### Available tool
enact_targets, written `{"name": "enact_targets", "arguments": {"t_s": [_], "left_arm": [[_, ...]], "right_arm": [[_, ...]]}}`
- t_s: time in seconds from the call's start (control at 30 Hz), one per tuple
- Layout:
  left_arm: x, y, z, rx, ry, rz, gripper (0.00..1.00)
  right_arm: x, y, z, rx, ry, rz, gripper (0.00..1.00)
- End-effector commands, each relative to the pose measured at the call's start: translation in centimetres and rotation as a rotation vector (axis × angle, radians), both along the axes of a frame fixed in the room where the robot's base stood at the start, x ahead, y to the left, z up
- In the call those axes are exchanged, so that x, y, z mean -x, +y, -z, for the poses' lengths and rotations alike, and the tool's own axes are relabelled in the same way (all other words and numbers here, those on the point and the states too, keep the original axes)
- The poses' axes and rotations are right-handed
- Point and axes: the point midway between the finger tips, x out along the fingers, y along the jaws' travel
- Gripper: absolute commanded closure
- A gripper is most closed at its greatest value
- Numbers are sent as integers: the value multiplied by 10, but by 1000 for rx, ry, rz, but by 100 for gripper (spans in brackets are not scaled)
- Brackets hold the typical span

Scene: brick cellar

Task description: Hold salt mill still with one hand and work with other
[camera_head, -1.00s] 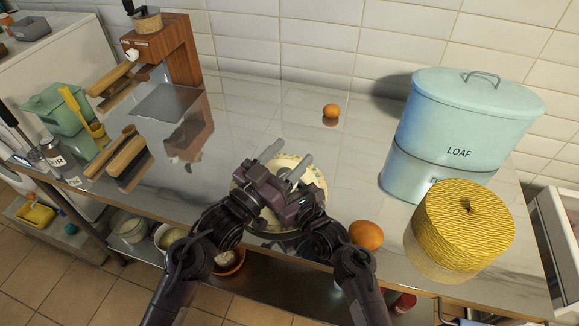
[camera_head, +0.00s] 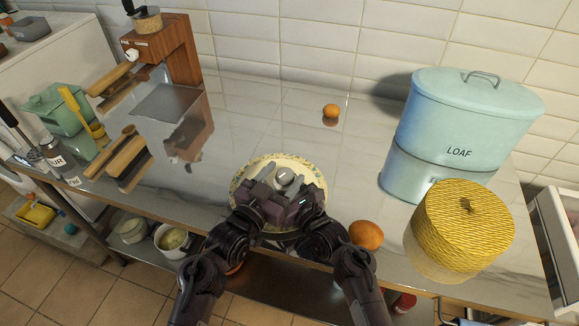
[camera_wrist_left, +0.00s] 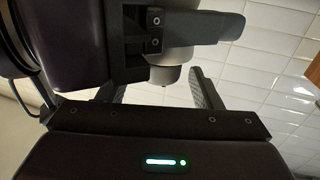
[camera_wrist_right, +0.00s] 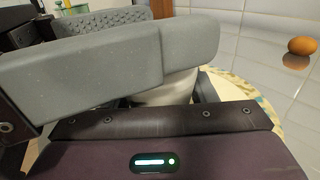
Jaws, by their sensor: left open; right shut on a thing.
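The salt mill shows in the head view as a small grey-white knob (camera_head: 286,177) between my two grippers, above a cream patterned plate (camera_head: 240,181). Most of its body is hidden. My left gripper (camera_head: 268,192) is open close beside the mill; in the left wrist view part of the mill (camera_wrist_left: 168,74) shows between its spread fingers, not visibly gripped. My right gripper (camera_head: 302,196) is shut on the mill; in the right wrist view a pale piece of the mill (camera_wrist_right: 168,94) shows behind the left gripper's large grey fingers.
A yellow woven basket (camera_head: 460,230) and a blue loaf bin (camera_head: 455,135) stand at right. A wooden coffee machine (camera_head: 180,55) stands at back left.

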Motion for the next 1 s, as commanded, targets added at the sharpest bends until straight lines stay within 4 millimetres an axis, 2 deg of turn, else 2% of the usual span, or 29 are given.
{"name": "enact_targets", "arguments": {"t_s": [0.1,0.23,0.6,0.93,1.0], "left_arm": [[-16,-10,-1,2,0,0,41],[-25,-16,-1,1,-1,0,41],[-28,-18,0,-1,1,0,42],[-28,-18,0,-1,1,0,85],[-28,-18,0,-1,1,1,86]], "right_arm": [[0,0,0,0,0,1,77],[0,0,0,0,0,1,77],[0,0,0,0,0,1,77],[0,0,0,1,1,0,77],[0,0,0,1,1,0,77]]}}
